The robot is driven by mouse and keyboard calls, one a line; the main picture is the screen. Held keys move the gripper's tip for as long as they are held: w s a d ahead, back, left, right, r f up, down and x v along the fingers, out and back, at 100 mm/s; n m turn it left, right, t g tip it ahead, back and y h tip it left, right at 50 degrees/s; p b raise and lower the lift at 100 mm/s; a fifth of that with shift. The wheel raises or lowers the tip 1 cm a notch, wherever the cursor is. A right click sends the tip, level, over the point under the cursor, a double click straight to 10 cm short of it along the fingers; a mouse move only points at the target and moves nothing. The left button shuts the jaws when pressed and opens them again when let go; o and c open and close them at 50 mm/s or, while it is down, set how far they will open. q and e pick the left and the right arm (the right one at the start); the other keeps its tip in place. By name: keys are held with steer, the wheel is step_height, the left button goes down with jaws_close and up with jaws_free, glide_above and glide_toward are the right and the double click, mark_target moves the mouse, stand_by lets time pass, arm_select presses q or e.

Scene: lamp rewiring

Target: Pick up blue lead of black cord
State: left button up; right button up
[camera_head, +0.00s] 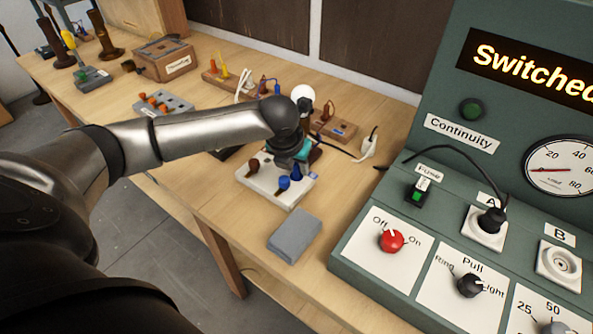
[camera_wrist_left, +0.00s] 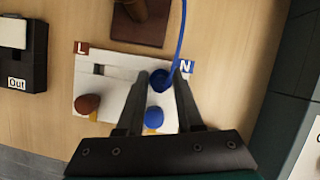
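A white terminal block (camera_head: 262,190) sits on the bench, with brown and blue terminals. In the left wrist view the block (camera_wrist_left: 118,68) carries a red L label (camera_wrist_left: 82,48) and a blue N label (camera_wrist_left: 185,66). The blue lead (camera_wrist_left: 181,28) runs down from the top edge to the blue terminal (camera_wrist_left: 159,80) beside the N label. My left gripper (camera_wrist_left: 161,75) is above the block, fingers apart on either side of that terminal. The lead's lower end is close to the right fingertip; contact is unclear. In the head view my left gripper (camera_head: 292,160) partly hides the block. My right gripper is out of view.
A grey box (camera_head: 294,235) lies in front of the block. The green test panel (camera_head: 365,262) stands to the right. A white plug (camera_head: 369,146), a wooden terminal board (camera_head: 335,128) and a grey switch board (camera_head: 163,103) lie farther back. Front bench area to the left is bare.

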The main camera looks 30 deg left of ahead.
arm_select(q)
jaws_close()
stand_by(0.4)
